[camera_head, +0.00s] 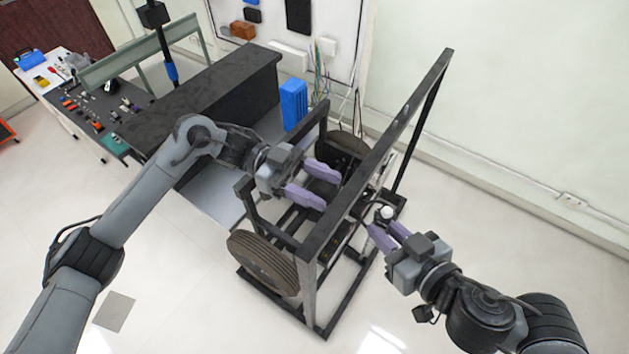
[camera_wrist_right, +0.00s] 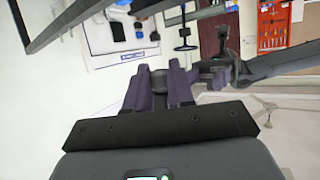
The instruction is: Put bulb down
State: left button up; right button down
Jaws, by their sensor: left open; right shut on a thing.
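The bulb (camera_head: 387,212) is a small white round thing at the tips of my right gripper (camera_head: 383,232) in the head view. The right gripper's purple fingers are shut on it, beside the right side of the black chassis frame (camera_head: 335,215). In the right wrist view the right gripper (camera_wrist_right: 160,82) shows with a dark round shape between its fingers; I cannot make out the white bulb there. My left gripper (camera_head: 322,184) is open and empty, with its purple fingers over the inside of the chassis frame.
A tall slanted bar (camera_head: 385,140) of the frame stands between the two grippers. A wheel (camera_head: 262,262) sits at the frame's near left. A black bench (camera_head: 215,95) and a blue bin (camera_head: 293,104) stand behind. The floor at right is clear.

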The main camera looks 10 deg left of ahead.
pick_arm(q)
jog(key=x, duration=1)
jog(key=shift+d, duration=0.35)
jog(key=shift+s, duration=0.1)
jog(key=c, duration=1)
grip_shut()
pick_arm(e)
jog(key=c, duration=0.9)
grip_release()
jog(key=shift+d+f, duration=0.1)
jog(key=d+f+m+t+h, duration=0.1)
jog(key=d+f+m+h, duration=0.3)
jog(key=d+f, duration=0.3)
jog(key=w+d+f+m+t+h, duration=0.1)
jog(key=d+f+m+h, duration=0.3)
jog(key=f, duration=0.9)
jog(key=d+t, duration=0.1)
jog(key=d, duration=0.2)
jog(key=shift+d+h, duration=0.15)
jog(key=shift+h, duration=0.15)
